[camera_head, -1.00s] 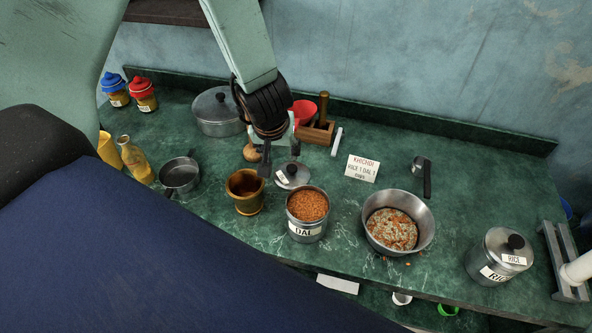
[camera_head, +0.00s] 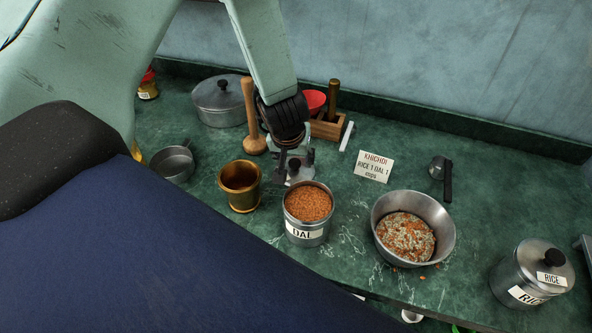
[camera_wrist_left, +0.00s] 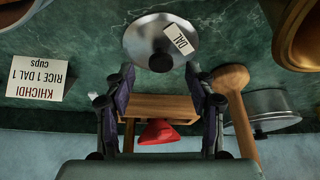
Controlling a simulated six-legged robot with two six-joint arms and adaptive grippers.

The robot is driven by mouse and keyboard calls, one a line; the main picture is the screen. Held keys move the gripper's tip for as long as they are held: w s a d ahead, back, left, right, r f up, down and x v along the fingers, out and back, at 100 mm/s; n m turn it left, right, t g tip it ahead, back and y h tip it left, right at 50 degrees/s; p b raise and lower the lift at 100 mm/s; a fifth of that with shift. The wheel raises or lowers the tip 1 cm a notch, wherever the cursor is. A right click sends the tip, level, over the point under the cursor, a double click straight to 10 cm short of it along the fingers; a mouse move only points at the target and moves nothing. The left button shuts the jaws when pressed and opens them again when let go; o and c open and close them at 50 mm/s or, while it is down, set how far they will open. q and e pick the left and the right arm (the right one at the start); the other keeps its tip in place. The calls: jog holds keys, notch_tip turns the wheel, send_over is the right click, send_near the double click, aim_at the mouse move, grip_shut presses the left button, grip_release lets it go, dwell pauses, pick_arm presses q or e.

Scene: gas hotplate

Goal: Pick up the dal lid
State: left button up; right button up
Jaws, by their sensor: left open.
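The dal lid (camera_wrist_left: 146,40) is a round grey metal disc with a dark knob and a white DAL label. It lies on the green counter, top centre of the left wrist view. In the head view, my left gripper (camera_head: 294,164) hangs over it, just behind the open dal canister (camera_head: 305,233), and mostly hides it. My left gripper is open; in the left wrist view its fingertips (camera_wrist_left: 160,76) stand on either side of the space by the knob, with nothing between them. I cannot tell their exact height above the lid. My right gripper is out of view.
A wooden pestle (camera_head: 249,112) and brass mortar (camera_head: 240,187) stand left of the gripper. A wooden box (camera_head: 326,127) and red bowl are behind. A KHICHDI card (camera_head: 374,166), a pan of grains (camera_head: 449,229) and a rice canister (camera_head: 518,281) are to the right.

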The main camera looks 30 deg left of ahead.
aim_at(295, 162)
pick_arm(q)
jog(key=x, duration=0.3)
jog(key=shift+w+a+f+b, duration=0.2)
jog(key=shift+a+f+b, duration=0.05)
jog(key=shift+b, duration=0.15)
jog(key=shift+s+d+r, duration=0.25)
jog(key=shift+w+a+f, duration=0.15)
jog(key=shift+w+f, duration=0.05)
jog(key=shift+w, duration=0.1)
jog(key=c, duration=0.4)
jog(key=shift+s+r, duration=0.15)
jog(key=shift+s, duration=0.1)
jog(key=c, duration=0.6)
jog(key=shift+w, duration=0.2)
jog(key=shift+c, duration=0.7)
